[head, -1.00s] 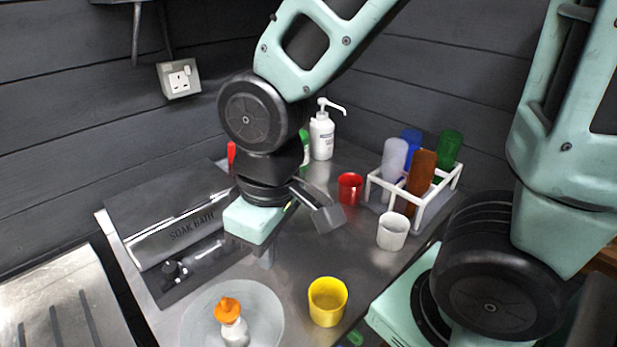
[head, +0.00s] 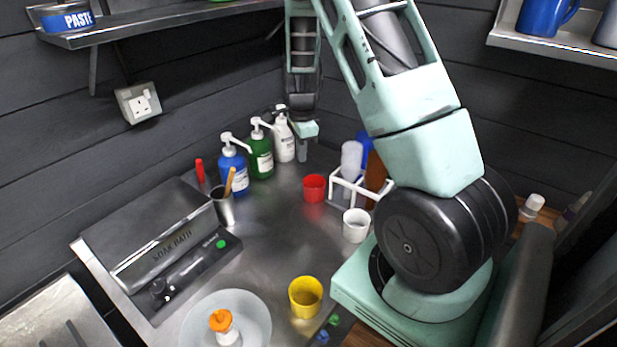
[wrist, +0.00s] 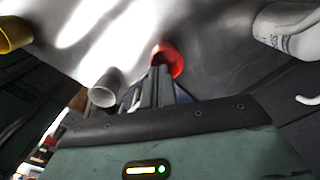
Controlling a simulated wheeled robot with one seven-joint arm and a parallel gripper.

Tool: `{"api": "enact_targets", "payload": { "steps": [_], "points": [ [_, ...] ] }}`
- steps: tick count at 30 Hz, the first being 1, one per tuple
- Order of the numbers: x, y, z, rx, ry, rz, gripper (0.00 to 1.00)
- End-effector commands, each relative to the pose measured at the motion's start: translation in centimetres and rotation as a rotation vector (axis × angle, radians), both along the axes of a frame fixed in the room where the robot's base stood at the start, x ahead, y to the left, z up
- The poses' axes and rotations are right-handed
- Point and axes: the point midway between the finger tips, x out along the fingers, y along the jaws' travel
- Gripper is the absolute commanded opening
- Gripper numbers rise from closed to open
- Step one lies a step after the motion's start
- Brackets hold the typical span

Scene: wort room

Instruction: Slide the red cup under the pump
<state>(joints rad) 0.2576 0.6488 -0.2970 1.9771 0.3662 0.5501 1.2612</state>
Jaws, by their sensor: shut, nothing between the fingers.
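The red cup (head: 314,188) stands on the steel counter, left of the white rack. It also shows in the wrist view (wrist: 171,60), just beyond my fingers. My gripper (head: 302,158) is shut and empty, pointing down behind the red cup in the head view. I cannot tell whether the fingers touch the cup. Three pump bottles stand along the back wall: blue (head: 233,170), green (head: 261,155) and white (head: 284,142). The white one is nearest my gripper, and my wrist is close to its spout. A white bottle (wrist: 285,32) shows right in the wrist view.
The white rack (head: 361,187) holds coloured tumblers, partly hidden by my arm. A white cup (head: 356,225) and a yellow cup (head: 305,297) stand nearer the front. A metal pot (head: 224,207) stands before the blue bottle. The counter's middle is clear.

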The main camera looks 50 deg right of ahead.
Motion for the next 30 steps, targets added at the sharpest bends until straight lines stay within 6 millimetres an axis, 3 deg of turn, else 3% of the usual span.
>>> {"api": "enact_targets", "payload": {
  "steps": [3,6,11,22,30],
  "points": [
    [0.1,-2.5,-1.6,0.001,0.016,-0.181,0.0],
    [0.1,-3.2,-2.1,0.001,0.022,-0.244,0.0],
    [0.0,-3.2,-3.6,0.003,0.023,-0.254,0.0],
    [0.0,-3.1,-9.7,0.003,0.023,-0.25,0.0],
    [0.1,-3.1,-11.8,0.002,0.02,-0.247,0.0]
  ]
}}
